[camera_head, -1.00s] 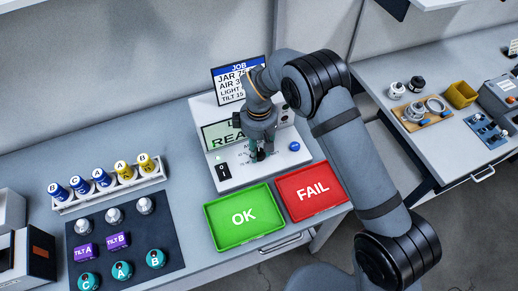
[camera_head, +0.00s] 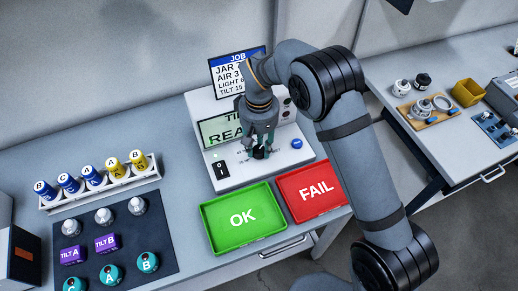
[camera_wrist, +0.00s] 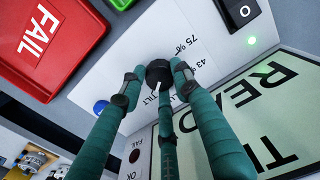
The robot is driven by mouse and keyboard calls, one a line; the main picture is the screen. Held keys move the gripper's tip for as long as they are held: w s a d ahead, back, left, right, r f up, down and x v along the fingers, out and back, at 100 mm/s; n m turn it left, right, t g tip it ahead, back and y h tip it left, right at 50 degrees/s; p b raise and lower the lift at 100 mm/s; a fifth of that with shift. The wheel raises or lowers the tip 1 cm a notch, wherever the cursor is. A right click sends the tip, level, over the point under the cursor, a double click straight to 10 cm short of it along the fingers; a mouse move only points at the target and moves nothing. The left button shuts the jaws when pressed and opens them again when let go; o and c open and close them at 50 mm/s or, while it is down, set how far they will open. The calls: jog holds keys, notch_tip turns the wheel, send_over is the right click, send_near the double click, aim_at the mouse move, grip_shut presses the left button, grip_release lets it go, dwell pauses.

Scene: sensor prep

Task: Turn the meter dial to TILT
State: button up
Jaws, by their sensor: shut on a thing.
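The black meter dial (camera_wrist: 158,73) sits on the white panel of the meter (camera_head: 292,158). My gripper (camera_wrist: 157,84) has its green fingers around the dial and is shut on it. In the wrist view, the dial's white mark points towards the printed label ending in "ILT", which a finger partly covers. The meter screen (camera_head: 214,131) shows a top line starting "TI" and "REA" below; the arm hides the rest.
A black power switch (camera_head: 221,169) and a blue button (camera_head: 296,143) are on the panel. A green OK tray (camera_head: 212,224) and a red FAIL tray (camera_head: 338,205) lie in front. A job card (camera_head: 228,79) stands behind. Sensors and a rack of labelled cylinders (camera_head: 104,190) are at left.

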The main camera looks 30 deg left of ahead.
aim_at(259, 150)
jog(key=shift+m, duration=0.5)
jog(key=o, duration=1.2)
jog(key=shift+c, duration=0.2)
notch_tip(259, 150, up, 12)
jog(key=shift+f, duration=0.1)
